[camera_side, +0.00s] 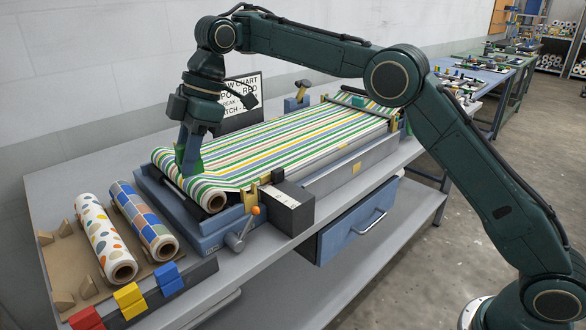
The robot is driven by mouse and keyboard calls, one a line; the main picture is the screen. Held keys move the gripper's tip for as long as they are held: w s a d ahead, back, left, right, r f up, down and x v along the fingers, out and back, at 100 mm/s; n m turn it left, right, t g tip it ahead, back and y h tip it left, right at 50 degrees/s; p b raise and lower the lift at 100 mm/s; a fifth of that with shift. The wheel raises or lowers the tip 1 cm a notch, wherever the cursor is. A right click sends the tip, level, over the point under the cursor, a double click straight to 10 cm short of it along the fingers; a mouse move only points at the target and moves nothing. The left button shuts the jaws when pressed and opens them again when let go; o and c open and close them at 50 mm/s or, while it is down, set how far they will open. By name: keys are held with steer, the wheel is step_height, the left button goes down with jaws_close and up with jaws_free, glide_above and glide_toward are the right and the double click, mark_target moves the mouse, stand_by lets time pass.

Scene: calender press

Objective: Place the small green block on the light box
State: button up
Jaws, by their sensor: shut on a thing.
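My gripper (189,163) points down over the near left end of the striped sheet on the press. It is shut on the small green block (191,166), a brighter green patch at the fingertips, largely hidden by the fingers. I cannot tell whether the block touches the striped roll below it. I cannot pick out a light box for certain in this view.
The press (205,235) carries the striped sheet (270,140). A dark box (289,208) and an orange-knobbed lever (238,240) stand at its front. Two patterned rolls (104,238) and red, yellow (130,300) and blue blocks lie left. A lettered sign (243,93) stands behind.

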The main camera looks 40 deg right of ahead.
steer(key=w+d+f+m+t, duration=0.15)
steer(key=w+d+m, duration=0.25)
steer(key=w+d, duration=0.5)
steer(key=m+t+h, duration=0.2)
steer(key=m+h, duration=0.2)
steer(key=m, duration=0.8)
glide_above(297, 141)
steer(key=s, duration=0.1)
step_height(297, 141, down, 4)
steer(key=shift+s+r, duration=0.1)
steer(key=shift+s, duration=0.1)
steer(key=shift+f, duration=2.2)
steer(key=shift+f, duration=0.1)
steer(key=shift+f, duration=1.65)
steer(key=shift+f, duration=0.2)
